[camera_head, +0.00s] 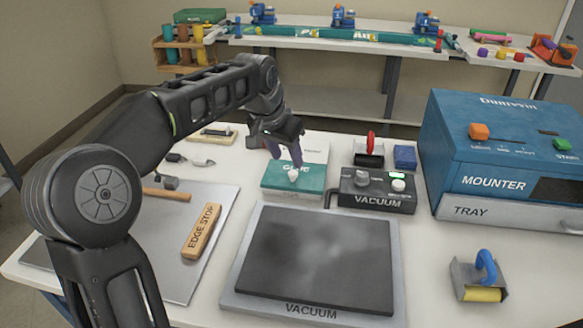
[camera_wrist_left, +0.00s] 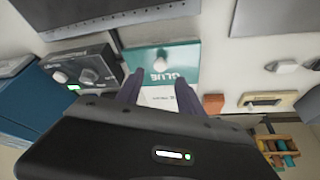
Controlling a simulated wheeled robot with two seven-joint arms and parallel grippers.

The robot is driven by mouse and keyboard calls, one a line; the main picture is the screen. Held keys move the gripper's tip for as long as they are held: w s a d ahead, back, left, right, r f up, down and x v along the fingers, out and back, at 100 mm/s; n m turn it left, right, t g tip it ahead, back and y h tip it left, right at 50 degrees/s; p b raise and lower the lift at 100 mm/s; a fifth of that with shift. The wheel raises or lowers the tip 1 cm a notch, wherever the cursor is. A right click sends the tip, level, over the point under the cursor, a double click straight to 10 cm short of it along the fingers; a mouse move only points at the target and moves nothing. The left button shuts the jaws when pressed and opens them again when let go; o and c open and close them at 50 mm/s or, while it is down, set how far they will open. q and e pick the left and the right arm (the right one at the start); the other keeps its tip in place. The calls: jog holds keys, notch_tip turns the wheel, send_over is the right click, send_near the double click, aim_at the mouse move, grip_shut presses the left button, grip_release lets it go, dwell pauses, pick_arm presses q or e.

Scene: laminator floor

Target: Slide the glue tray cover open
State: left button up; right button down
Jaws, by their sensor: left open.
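The glue tray cover (camera_head: 286,179) is a teal lid marked GLUE with a white knob (camera_head: 293,174). It lies over a white tray (camera_head: 308,150) behind the vacuum plate, and white surface shows at its far side. My left gripper (camera_head: 287,155) is above the tray's far part, just behind the knob. In the left wrist view the teal cover (camera_wrist_left: 172,58) and its knob (camera_wrist_left: 143,78) lie beyond the open purple fingers (camera_wrist_left: 158,92). Nothing is between the fingers. Whether the fingertips touch the cover cannot be told. My right gripper is not in view.
A black VACUUM control box (camera_head: 372,193) stands close to the cover's right. The vacuum plate (camera_head: 316,258) lies in front. An EDGE STOP block (camera_head: 201,231) is at left, and the blue mounter (camera_head: 500,150) at right.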

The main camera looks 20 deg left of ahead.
aim_at(293, 172)
pick_arm(q)
jog(key=x, duration=0.6)
jog(key=shift+c, duration=0.5)
grip_shut()
dwell(0.8)
